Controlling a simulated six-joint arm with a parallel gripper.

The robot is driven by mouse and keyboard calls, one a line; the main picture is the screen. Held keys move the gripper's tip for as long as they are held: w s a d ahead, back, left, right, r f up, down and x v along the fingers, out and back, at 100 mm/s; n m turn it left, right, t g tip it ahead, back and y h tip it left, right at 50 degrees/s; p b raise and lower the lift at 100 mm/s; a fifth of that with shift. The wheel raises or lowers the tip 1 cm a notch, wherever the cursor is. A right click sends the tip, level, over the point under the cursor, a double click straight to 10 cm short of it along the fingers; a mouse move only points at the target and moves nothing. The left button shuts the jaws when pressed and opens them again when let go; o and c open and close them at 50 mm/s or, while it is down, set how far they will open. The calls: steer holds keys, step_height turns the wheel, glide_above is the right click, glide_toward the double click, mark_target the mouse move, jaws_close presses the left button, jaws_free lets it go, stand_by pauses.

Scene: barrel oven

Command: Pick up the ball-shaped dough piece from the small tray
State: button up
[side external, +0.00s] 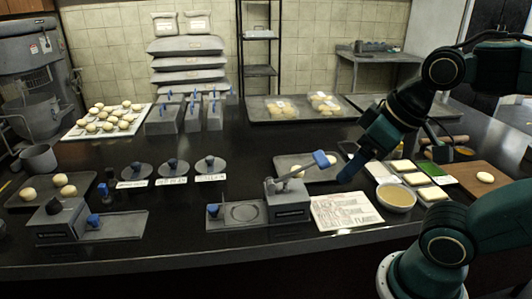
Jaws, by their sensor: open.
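A small dark tray (285,160) lies at mid-table behind the press with the blue-handled lever. Another small tray (22,195) at the far left holds three dough balls (61,180).
A paper sheet (345,211), a bowl (396,197), small containers (416,178) and a wooden board (480,178) lie to the right.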

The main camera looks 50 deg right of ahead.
steer(key=w+d+r+m+g, duration=0.1)
steer(key=w+d+m+g, duration=0.1)
steer(key=w+d+m, duration=0.5)
steer(key=w+d+r+m+g, duration=0.1)
steer(key=w+d+m, duration=0.2)
steer(key=w, duration=0.8)
steer(key=w+d+f+m, duration=0.3)
steer(key=d+f, duration=0.2)
steer(key=d, duration=0.2)
steer(key=w+d+f+m+g+y, duration=0.1)
steer(key=w+d+f+m, duration=0.2)
steer(key=d+f, duration=0.2)
steer(key=w+d+f+m+g, duration=0.1)
steer(key=w+d+f+m, duration=0.2)
steer(key=d, duration=0.6)
step_height(320, 180, down, 3)
steer(key=shift+r+m, duration=0.15)
steer(key=shift+m, duration=0.45)
steer(key=shift+w+a+f, duration=0.1)
steer(key=shift+a+f, duration=0.1)
steer(key=shift+f, duration=1.2)
steer(key=shift+s+a+f, duration=0.1)
steer(key=shift+a+f, duration=0.05)
steer(key=shift+f, duration=1.3)
steer(key=shift+w+a+f, duration=0.1)
steer(key=shift+a+f, duration=0.1)
steer(key=shift+f, duration=1.2)
